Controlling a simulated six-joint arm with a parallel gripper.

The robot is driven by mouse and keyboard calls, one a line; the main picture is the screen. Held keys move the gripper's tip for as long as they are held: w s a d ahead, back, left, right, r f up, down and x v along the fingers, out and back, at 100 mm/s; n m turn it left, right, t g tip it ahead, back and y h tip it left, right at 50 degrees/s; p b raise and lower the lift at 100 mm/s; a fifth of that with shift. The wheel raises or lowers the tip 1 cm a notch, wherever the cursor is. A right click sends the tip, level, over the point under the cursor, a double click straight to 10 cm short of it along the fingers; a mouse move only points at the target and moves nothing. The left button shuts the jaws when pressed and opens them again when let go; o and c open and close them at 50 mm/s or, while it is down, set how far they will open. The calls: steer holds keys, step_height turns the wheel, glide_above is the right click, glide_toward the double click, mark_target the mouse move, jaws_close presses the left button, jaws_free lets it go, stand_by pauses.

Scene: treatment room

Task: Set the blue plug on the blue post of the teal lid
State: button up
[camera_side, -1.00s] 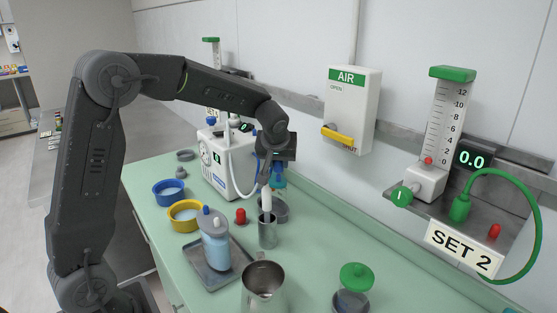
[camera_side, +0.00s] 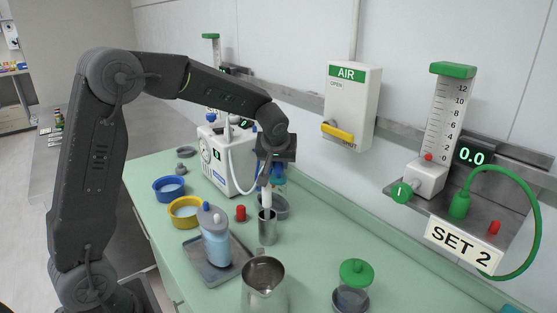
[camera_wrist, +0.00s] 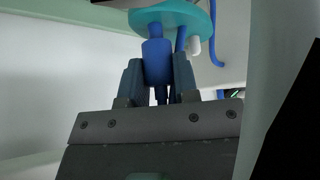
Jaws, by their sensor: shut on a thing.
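In the wrist view my gripper (camera_wrist: 158,75) is shut on the blue plug (camera_wrist: 157,60), with one dark finger on each side of it. The teal lid (camera_wrist: 180,14) is just beyond the plug at the top of the view. A slim blue post (camera_wrist: 181,40) and a white stub (camera_wrist: 194,46) show by the lid. More blue shows between plug and lid; I cannot tell whether the plug is seated on a post or only in line with it. In the side view my gripper (camera_side: 270,165) points down above the bench, and hides most of the lid.
A metal cup (camera_side: 267,230) with a white rod stands below my gripper. A light-blue bottle (camera_side: 215,243) on a grey tray (camera_side: 192,249), yellow (camera_side: 177,212) and blue (camera_side: 160,192) bowls and a red stopper (camera_side: 241,212) stand nearby. A white machine (camera_side: 215,165) is behind.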

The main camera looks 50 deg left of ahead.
steer(key=shift+f, duration=0.85)
stand_by(0.8)
steer(key=o, duration=1)
steer(key=shift+r, duration=3.5)
steer(key=s+d+r+m+h, duration=0.2)
steer(key=s+d+r+m, duration=0.2)
steer(key=s+d, duration=0.6)
steer(key=s+d+f+m+h, duration=0.1)
steer(key=s, duration=0.5)
steer(key=s+d+f+m, duration=0.1)
steer(key=s+d+m, duration=0.1)
steer(key=s, duration=0.4)
steer(key=s+d+f+m+t+h, duration=0.1)
steer(key=s+d+m, duration=0.1)
steer(key=s, duration=0.4)
steer(key=shift+f+h, duration=0.1)
steer(key=shift+h, duration=0.2)
